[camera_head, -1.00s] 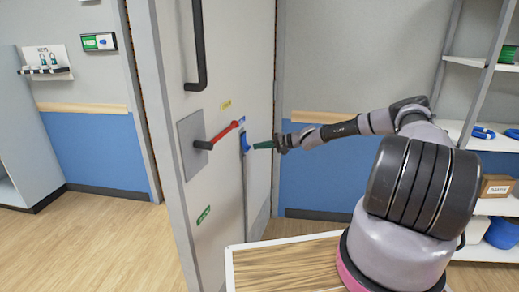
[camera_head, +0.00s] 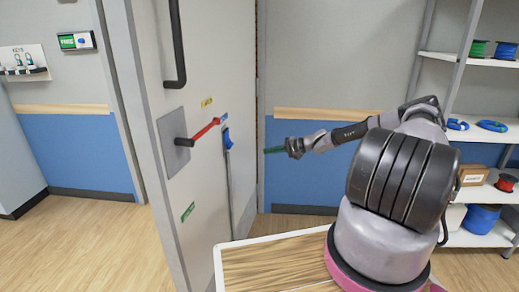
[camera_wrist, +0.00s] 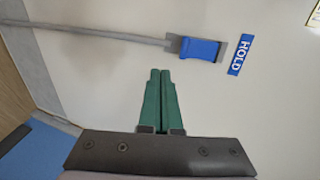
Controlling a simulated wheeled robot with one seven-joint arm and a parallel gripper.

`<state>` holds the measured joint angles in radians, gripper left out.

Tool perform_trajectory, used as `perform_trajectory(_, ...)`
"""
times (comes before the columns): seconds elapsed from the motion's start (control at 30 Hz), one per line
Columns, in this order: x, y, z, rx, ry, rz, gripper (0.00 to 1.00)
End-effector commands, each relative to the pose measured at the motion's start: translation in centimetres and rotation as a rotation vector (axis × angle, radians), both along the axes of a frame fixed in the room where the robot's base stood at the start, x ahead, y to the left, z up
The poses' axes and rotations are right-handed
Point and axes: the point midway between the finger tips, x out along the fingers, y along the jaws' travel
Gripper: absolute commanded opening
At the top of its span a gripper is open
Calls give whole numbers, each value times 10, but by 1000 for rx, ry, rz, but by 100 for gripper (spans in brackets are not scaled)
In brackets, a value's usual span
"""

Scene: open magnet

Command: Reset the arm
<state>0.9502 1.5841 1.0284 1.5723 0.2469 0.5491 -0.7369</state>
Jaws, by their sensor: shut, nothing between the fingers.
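My gripper (camera_head: 274,150) has green fingers that are shut with nothing between them. In the head view it is held out to the left, at mid height, to the right of the blue switch (camera_head: 228,138) on the grey door (camera_head: 205,80) and apart from it. In the wrist view the closed fingertips (camera_wrist: 160,72) point at the door face, just below the blue switch (camera_wrist: 201,49) at the end of a grey bar (camera_wrist: 105,36). A blue HOLD label (camera_wrist: 241,54) is beside the switch.
A red lever (camera_head: 205,130) sticks out from a plate on the door, with a black handle (camera_head: 178,50) above. Shelves (camera_head: 470,140) with spools and a box are at the right.

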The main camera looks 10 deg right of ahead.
Motion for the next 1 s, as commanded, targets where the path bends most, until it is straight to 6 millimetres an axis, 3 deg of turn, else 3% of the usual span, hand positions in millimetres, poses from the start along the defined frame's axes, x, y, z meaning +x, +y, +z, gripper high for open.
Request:
perform_trajectory(0.2,-5,-8,-2,0,1,0,0)
perform_trajectory(0.57,-7,-4,2,-19,3,20,0)
perform_trajectory(0.77,-28,18,31,-152,31,145,0)
perform_trajectory(1.0,-68,38,78,-387,90,293,0)
